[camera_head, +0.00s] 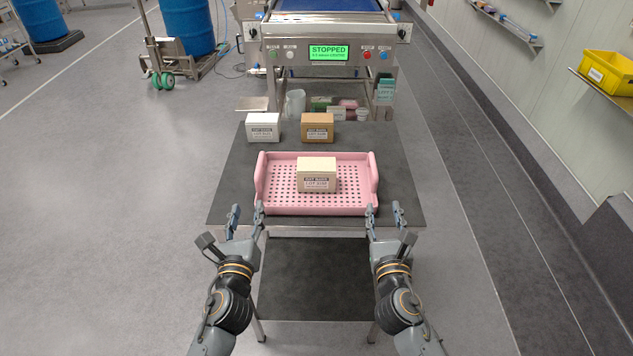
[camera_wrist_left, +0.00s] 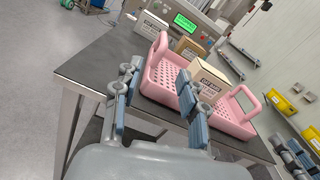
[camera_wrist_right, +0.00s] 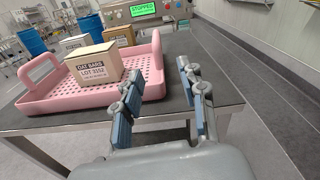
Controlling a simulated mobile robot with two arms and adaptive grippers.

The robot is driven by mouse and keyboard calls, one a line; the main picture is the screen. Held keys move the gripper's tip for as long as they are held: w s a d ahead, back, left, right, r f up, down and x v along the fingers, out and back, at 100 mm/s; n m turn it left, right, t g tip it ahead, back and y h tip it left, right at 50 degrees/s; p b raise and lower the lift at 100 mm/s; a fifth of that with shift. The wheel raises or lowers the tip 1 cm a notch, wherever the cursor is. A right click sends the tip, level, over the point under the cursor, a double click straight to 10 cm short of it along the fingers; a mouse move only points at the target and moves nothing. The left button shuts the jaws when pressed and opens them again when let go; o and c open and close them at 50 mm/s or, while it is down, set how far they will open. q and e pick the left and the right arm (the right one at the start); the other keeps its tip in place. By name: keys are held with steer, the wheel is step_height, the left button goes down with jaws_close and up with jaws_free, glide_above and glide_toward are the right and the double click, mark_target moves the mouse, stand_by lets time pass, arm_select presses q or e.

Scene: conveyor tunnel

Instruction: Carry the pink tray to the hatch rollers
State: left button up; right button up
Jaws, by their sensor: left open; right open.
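The pink tray (camera_head: 285,205) lies flat on the dark table, with a raised handle at its left and right ends. A cream box (camera_head: 317,175) labelled oat bars stands in it. The hatch rollers (camera_head: 325,6) appear to be the blue-topped conveyor behind the table, at the top of the head view. My left gripper (camera_head: 246,222) is open and empty at the tray's near left corner. My right gripper (camera_head: 385,222) is open and empty at the near right corner. The tray also shows in the left wrist view (camera_wrist_left: 225,121) and the right wrist view (camera_wrist_right: 50,103).
A white box (camera_head: 263,127) and a brown box (camera_head: 317,127) stand on the table (camera_head: 232,190) behind the tray. The conveyor's display (camera_head: 329,53) reads STOPPED. Blue drums stand at the back left. A yellow bin (camera_head: 607,72) sits on a right wall shelf. Floor is clear both sides.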

mark_target(256, 179)
arm_select(q)
steer(key=shift+w+d+r+m, duration=0.1)
steer(key=shift+d+m, duration=0.15)
steer(key=shift+m, duration=0.15)
arm_select(e)
steer(key=shift+w+a+r+n, duration=0.15)
steer(key=shift+a+n, duration=0.1)
steer(key=shift+n, duration=0.25)
arm_select(q)
steer(key=shift+w, duration=0.1)
steer(key=w, duration=1.3)
steer(key=shift+w+d, duration=0.1)
steer(key=shift+w, duration=0.25)
arm_select(e)
steer(key=w, duration=1.3)
steer(key=shift+w+d, duration=0.15)
steer(key=shift+w, duration=0.25)
arm_select(q)
jaws_close()
arm_select(e)
jaws_close()
